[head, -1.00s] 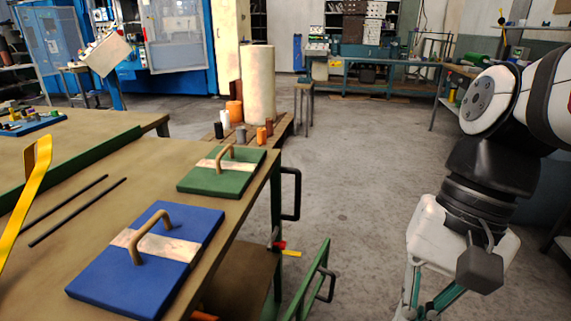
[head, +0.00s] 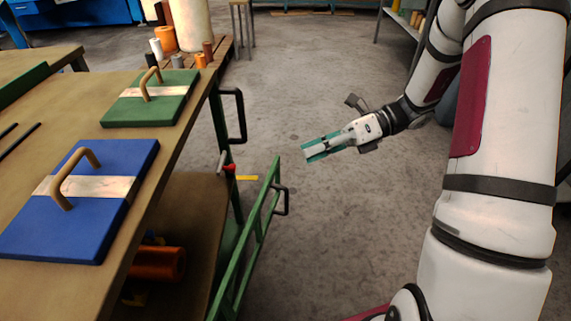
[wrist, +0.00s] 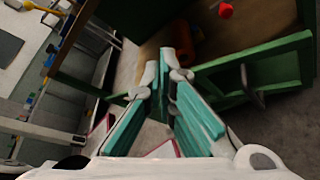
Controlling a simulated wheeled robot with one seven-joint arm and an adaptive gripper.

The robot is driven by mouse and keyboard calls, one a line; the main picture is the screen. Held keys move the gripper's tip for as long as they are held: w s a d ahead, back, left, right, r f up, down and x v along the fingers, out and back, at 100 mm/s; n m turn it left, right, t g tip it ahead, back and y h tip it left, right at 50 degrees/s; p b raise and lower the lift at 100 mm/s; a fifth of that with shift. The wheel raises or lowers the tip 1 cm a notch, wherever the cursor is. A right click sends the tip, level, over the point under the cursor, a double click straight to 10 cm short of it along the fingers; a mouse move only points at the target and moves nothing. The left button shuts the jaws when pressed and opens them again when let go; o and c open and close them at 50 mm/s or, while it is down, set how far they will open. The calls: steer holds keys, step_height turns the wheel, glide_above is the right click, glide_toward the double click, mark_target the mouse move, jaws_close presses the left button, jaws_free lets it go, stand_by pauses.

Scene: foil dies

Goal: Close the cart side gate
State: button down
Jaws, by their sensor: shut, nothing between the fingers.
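The green side gate (head: 252,238) of the cart stands swung outward from the lower shelf, at an angle to the cart. A black handle (head: 281,200) is on its outer side. In the wrist view the gate (wrist: 285,66) crosses the right side, with its handle (wrist: 251,86) hanging below the top rail. My gripper (head: 308,153), with teal finger pads, is in the air to the right of the gate, pointing left and apart from it. Its fingers (wrist: 160,74) are shut and empty.
The cart top carries a blue die (head: 85,205) and a green die (head: 150,98) with handles. A fixed black handle (head: 238,115) juts from the cart's end. A red knob (head: 230,168) sits near the gate. An orange roll (head: 160,263) lies on the lower shelf. Floor right of the gate is clear.

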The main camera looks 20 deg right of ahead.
steer(key=w+d+f+m+t, duration=0.3)
steer(key=d+f+m+t, duration=0.15)
steer(key=f+m, duration=0.35)
steer(key=w+d+f+m+t, duration=0.35)
steer(key=d+f+m, duration=0.2)
steer(key=f, duration=0.35)
steer(key=r+b+x, duration=0.1)
steer(key=b+x, duration=0.3)
steer(key=x, duration=0.9)
steer(key=shift+s+a+m+t+y, duration=0.15)
steer(key=shift+a+m+t+y, duration=0.2)
steer(key=shift+m, duration=0.1)
steer(key=shift+f, duration=0.15)
